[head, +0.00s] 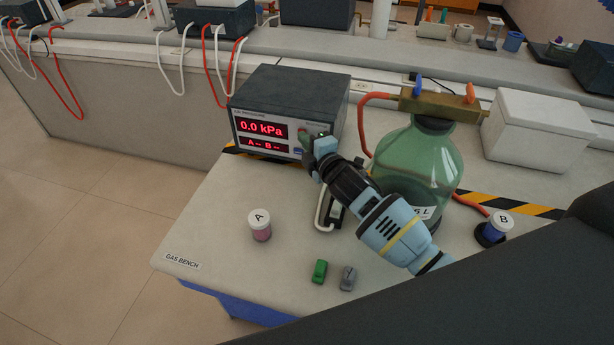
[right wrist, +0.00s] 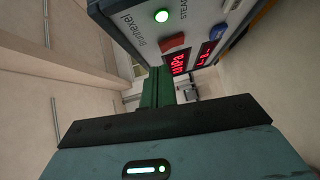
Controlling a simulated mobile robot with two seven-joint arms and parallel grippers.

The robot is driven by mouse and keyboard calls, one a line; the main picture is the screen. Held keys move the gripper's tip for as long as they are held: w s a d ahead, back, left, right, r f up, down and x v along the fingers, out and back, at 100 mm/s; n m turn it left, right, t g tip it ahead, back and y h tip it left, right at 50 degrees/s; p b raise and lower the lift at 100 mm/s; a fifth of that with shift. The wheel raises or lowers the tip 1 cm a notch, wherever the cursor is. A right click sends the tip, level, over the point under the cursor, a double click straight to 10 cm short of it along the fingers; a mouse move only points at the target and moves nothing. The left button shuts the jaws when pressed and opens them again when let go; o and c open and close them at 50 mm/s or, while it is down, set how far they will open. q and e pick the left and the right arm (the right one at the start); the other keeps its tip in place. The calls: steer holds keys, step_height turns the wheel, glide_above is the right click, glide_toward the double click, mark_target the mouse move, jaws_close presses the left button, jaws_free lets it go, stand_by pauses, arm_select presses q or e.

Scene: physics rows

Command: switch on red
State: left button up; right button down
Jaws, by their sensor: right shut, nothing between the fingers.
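The dark grey pressure box (head: 290,95) stands on the gas bench, its red display (head: 263,130) lit and reading 0.0 kPa, with A and B lines showing dashes. My left gripper is out of view.
A green glass bottle (head: 436,160) with a brass top stands right of the box, behind my right wrist. Jar A (head: 260,226), jar B (head: 495,229), a green block (head: 320,271) and a grey block (head: 348,278) are on the bench. A white box (head: 545,130) sits at right.

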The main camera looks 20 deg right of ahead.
steer(key=s+a+r, duration=0.1)
steer(key=s+a, duration=0.3)
steer(key=s, duration=0.9)
steer(key=shift+s+a, duration=0.2)
steer(key=shift+s, duration=0.2)
